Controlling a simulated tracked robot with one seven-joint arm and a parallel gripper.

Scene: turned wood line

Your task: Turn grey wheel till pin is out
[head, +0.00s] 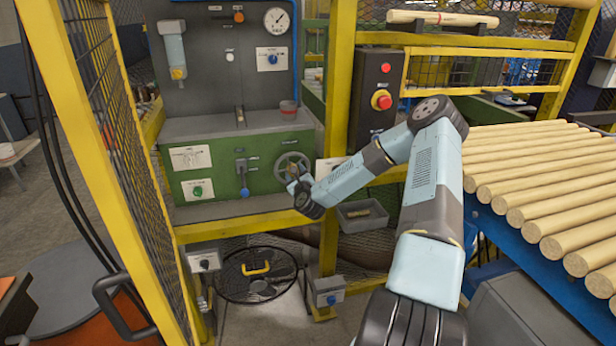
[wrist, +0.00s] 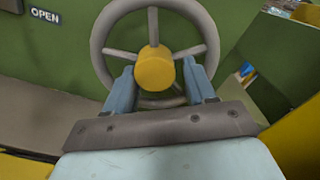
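The grey wheel (head: 289,160) is on the right of the green machine front. It fills the top middle of the wrist view, a spoked grey ring (wrist: 103,52) with a yellow hub (wrist: 155,69). My gripper (head: 297,181) is right at the wheel. In the wrist view my two blue fingers (wrist: 158,72) are spread, one either side of the hub, over the lower wheel. A gap shows beside the hub on the right; contact is unclear. A small metal upright (head: 240,117) stands on the machine top; I cannot tell whether it is the pin.
A blue-handled lever (head: 243,181) is left of the wheel. A grey bin (head: 362,215) hangs below right. Yellow posts (head: 340,120) and a mesh guard (head: 112,130) frame the machine. A red-button control box (head: 378,95) stands behind my arm. Wooden rods (head: 540,180) lie at right.

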